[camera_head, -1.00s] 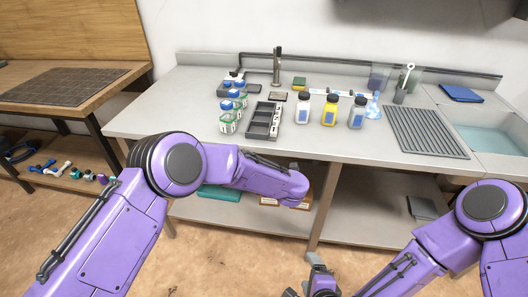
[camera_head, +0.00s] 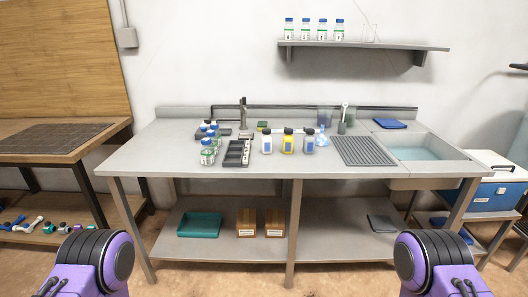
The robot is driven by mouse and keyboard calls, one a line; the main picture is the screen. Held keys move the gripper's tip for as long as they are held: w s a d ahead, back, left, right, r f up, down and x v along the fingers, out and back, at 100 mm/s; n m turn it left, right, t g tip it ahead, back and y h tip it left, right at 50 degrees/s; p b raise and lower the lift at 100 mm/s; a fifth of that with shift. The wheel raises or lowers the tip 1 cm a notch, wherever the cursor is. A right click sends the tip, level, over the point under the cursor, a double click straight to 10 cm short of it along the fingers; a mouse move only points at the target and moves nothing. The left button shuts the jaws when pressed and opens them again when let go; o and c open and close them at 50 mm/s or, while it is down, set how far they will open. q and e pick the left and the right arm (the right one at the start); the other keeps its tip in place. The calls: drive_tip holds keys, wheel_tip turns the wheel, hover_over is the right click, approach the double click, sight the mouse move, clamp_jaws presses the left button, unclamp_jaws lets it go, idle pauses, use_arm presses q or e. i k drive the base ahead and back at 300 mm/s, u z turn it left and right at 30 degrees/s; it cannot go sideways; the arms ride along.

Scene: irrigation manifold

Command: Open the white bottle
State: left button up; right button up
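A white bottle (camera_head: 267,142) with a dark cap and a blue label stands upright on the grey bench (camera_head: 240,162), left of a yellow bottle (camera_head: 289,141) and a grey-blue bottle (camera_head: 309,142). Its cap appears to be on. Only the purple upper parts of my two arms show, at the bottom left and bottom right. Neither of my grippers is in view, and nothing touches the bottle.
A dark compartment tray (camera_head: 236,153) and several clear, blue-capped bottles (camera_head: 208,152) stand left of the white bottle. A ribbed drain mat (camera_head: 363,151) and a sink (camera_head: 420,153) lie right. The bench's front strip is clear.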

sight(266, 140)
drive_tip(key=u, duration=0.75)
drive_tip(key=i, duration=1.3)
drive_tip(key=z, duration=0.2)
